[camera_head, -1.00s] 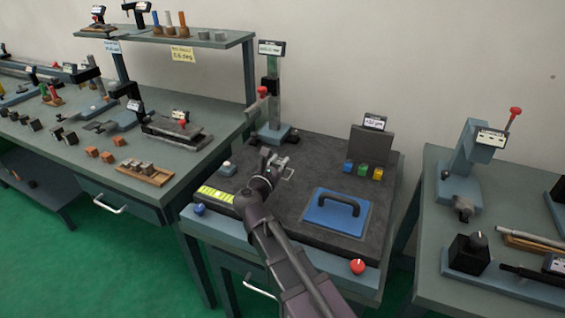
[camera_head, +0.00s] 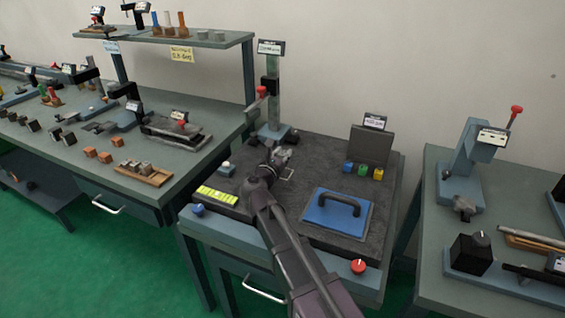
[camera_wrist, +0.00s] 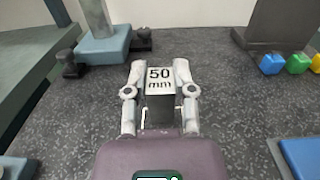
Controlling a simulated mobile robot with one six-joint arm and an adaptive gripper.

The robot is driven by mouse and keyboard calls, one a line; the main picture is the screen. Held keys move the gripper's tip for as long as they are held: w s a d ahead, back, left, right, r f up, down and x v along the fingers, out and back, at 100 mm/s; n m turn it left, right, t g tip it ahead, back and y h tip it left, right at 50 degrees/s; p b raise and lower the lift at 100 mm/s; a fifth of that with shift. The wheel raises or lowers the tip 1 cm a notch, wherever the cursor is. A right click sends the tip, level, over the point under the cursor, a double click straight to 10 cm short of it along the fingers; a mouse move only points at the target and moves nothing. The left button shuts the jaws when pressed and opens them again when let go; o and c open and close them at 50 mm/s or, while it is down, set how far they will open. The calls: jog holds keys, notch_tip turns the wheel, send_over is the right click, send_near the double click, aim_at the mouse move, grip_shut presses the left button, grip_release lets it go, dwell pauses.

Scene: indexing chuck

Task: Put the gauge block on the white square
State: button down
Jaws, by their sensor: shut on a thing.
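My gripper (camera_wrist: 160,80) is shut on the gauge block (camera_wrist: 160,78), a light block marked "50 mm", held between the two fingertips in the wrist view. Its dark lower part shows between the fingers. In the head view my gripper (camera_head: 278,156) is over the dark stone plate, left of the blue plate; the block is too small to make out there. Thin white lines (camera_head: 287,175), perhaps part of the white square, show just right of my gripper. I cannot tell whether the block touches the surface.
A blue plate with a handle (camera_head: 334,212) lies to the right. A stand with a column (camera_head: 272,95) rises behind my gripper. Blue, green and yellow small blocks (camera_head: 363,170) stand before a dark upright block (camera_head: 370,145). The speckled stone plate (camera_wrist: 220,95) is clear around the gripper.

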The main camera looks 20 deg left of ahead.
jog(key=shift+f+b, duration=1.25)
jog(key=shift+f, duration=0.2)
jog(key=shift+f, duration=0.2)
jog(key=shift+c, duration=2.2)
grip_release()
jog(key=shift+r, duration=0.1)
jog(key=shift+r, duration=0.15)
jog(key=s, duration=0.8)
jog(key=s+a, duration=0.1)
jog(key=s, duration=0.3)
